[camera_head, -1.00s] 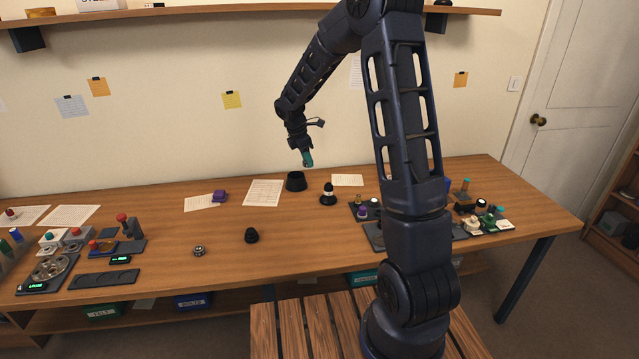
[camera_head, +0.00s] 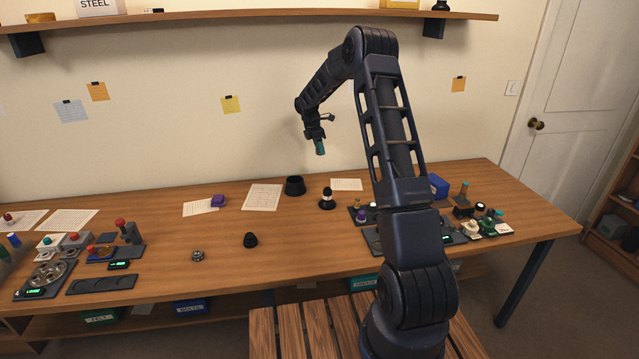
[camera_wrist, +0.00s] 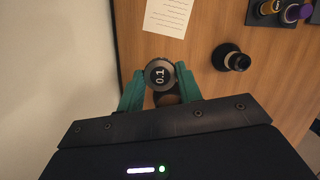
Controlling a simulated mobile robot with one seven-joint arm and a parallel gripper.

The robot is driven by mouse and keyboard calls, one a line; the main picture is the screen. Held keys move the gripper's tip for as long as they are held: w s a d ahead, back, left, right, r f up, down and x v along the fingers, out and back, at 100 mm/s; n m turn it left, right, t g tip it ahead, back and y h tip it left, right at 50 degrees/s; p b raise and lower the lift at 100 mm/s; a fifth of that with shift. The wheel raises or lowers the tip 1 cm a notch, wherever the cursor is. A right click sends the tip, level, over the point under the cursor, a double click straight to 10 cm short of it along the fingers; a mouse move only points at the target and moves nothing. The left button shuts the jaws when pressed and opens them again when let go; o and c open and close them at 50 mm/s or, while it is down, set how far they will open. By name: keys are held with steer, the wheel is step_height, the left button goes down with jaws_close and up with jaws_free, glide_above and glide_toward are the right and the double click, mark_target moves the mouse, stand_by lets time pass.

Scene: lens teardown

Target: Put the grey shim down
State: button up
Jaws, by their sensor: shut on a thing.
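My gripper (camera_head: 320,147) hangs in the air above the back of the workbench, in front of the wall. The shim is too small to make out in the head view. A black open cup (camera_head: 295,186) stands on the bench below and left of the gripper. A black piece with a white band (camera_head: 327,199) stands right of the cup; it also shows in the wrist view (camera_wrist: 229,58).
Paper sheets (camera_head: 263,197) lie around the cup. A small black cap (camera_head: 250,240) and a metal ring part (camera_head: 198,256) lie nearer the front edge. Trays and parts crowd both sides. The bench middle (camera_head: 225,225) is mostly clear.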

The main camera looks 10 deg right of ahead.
mark_target(321, 186)
step_height(321, 186, down, 16)
steer(key=shift+f, duration=0.25)
stand_by(0.4)
steer(key=shift+f, duration=0.15)
steer(key=o, duration=1)
